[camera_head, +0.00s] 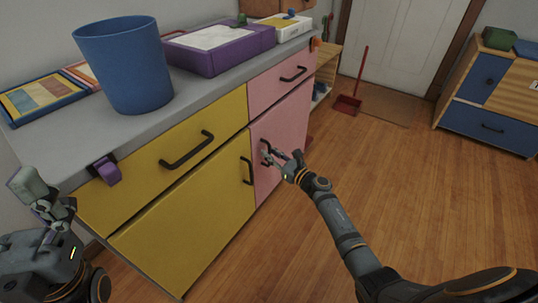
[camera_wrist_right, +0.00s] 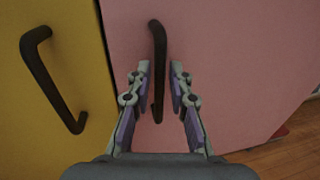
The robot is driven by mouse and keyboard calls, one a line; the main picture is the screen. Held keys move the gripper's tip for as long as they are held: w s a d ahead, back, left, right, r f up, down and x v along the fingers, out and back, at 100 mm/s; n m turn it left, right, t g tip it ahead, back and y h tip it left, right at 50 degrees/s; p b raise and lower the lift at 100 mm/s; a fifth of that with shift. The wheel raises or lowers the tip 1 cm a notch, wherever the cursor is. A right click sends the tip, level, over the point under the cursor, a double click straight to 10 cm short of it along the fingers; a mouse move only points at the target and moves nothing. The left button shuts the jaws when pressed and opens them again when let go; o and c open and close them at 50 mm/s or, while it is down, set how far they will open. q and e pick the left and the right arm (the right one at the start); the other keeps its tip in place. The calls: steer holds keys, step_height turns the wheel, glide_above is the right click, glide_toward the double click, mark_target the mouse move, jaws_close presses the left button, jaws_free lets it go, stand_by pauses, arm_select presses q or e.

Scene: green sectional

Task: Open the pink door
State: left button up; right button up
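The pink door (camera_head: 285,128) is shut, on the cabinet's right part below a pink drawer. Its black vertical handle (camera_wrist_right: 157,60) is near the door's left edge, beside the yellow door. My right gripper (camera_head: 272,157) is at this handle. In the right wrist view, the right gripper (camera_wrist_right: 160,72) is open, with one finger on each side of the handle; I cannot tell whether either finger touches it. My left gripper (camera_head: 32,188) is at the far left by the cabinet's near end, away from the pink door; its finger opening is unclear.
The yellow door (camera_head: 185,235) has its own black handle (camera_wrist_right: 52,80) just left. A blue bin (camera_head: 125,65) and purple box (camera_head: 210,50) stand on the grey countertop (camera_head: 190,100). The wooden floor (camera_head: 400,190) before the pink door is clear except for my right arm.

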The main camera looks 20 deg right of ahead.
steer(key=shift+w+a, duration=0.2)
steer(key=shift+w, duration=0.2)
jaws_close()
